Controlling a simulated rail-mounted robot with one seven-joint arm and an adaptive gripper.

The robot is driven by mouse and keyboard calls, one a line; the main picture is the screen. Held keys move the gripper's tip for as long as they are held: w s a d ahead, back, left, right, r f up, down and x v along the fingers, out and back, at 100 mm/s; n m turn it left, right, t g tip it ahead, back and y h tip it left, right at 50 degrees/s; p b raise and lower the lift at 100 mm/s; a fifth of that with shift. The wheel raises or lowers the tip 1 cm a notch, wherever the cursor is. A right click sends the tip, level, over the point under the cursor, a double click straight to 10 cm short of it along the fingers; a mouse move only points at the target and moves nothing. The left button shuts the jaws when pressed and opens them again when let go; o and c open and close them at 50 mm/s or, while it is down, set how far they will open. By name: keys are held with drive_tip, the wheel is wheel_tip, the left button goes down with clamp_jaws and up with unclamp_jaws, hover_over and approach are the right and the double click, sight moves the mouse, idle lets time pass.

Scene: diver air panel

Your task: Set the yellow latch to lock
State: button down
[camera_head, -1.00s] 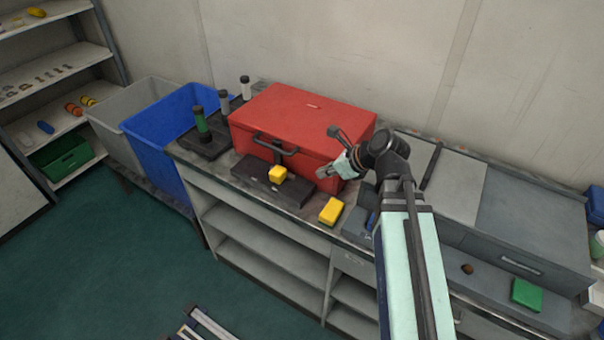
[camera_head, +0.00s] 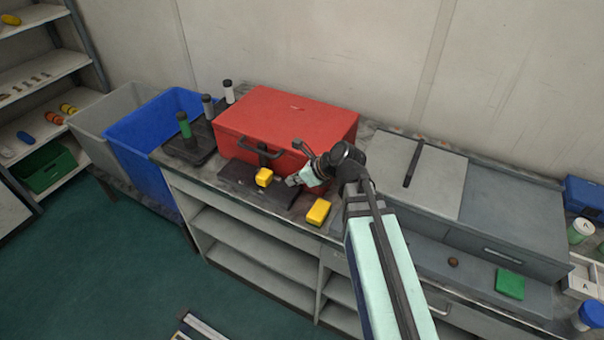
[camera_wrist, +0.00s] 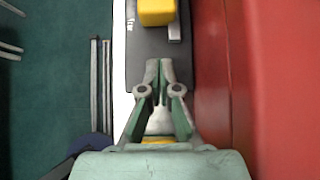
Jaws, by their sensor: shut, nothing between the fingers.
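The yellow latch (camera_head: 264,177) is a small yellow block on a dark flat base (camera_head: 240,180) in front of the red case. In the wrist view the yellow latch (camera_wrist: 157,12) is at the top edge, partly cut off, with a small grey metal piece (camera_wrist: 174,32) beside it. My gripper (camera_head: 291,181) is shut and empty, low over the right part of the base. It is to the right of the latch and apart from it. In the wrist view my gripper's fingertips (camera_wrist: 160,66) point at the latch across a gap. Any lock marking is too small to read.
The red case (camera_head: 285,125) stands close behind the base, its wall running alongside my gripper. A loose yellow block (camera_head: 318,212) lies on the counter near its front edge. A stand with bottles (camera_head: 185,148) and a blue bin (camera_head: 150,135) are at the left.

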sight(269, 175)
drive_tip(key=x, duration=0.2)
drive_tip(key=shift+w+a+f+p, duration=0.15)
drive_tip(key=shift+a+f+p, duration=0.1)
drive_tip(key=shift+p, duration=0.05)
drive_tip(key=shift+w+a+r+p, duration=0.2)
drive_tip(key=shift+w+a+p, duration=0.45)
drive_tip(key=shift+a, duration=0.35)
drive_tip(key=shift+w+a+f, duration=0.1)
drive_tip(key=shift+w+a, duration=0.25)
drive_tip(key=shift+a, duration=0.2)
drive_tip(key=shift+w+a+p, duration=0.3)
drive_tip(key=shift+w+a, duration=0.1)
drive_tip(key=shift+a, duration=0.2)
drive_tip(key=shift+w+a+p, duration=0.25)
drive_tip(key=shift+w+a, duration=0.15)
drive_tip(key=shift+a, duration=0.2)
drive_tip(key=shift+s+d, duration=0.1)
drive_tip(key=s+d, duration=0.1)
drive_tip(key=d, duration=0.1)
drive_tip(key=s+d, duration=0.1)
drive_tip(key=d, duration=0.1)
drive_tip(key=shift+s+r+p, duration=0.2)
drive_tip(key=shift+s+p, duration=0.05)
drive_tip(key=shift+p, duration=0.05)
drive_tip(key=b+v, duration=0.2)
drive_tip(key=v, duration=0.7)
drive_tip(key=shift+r, duration=0.2)
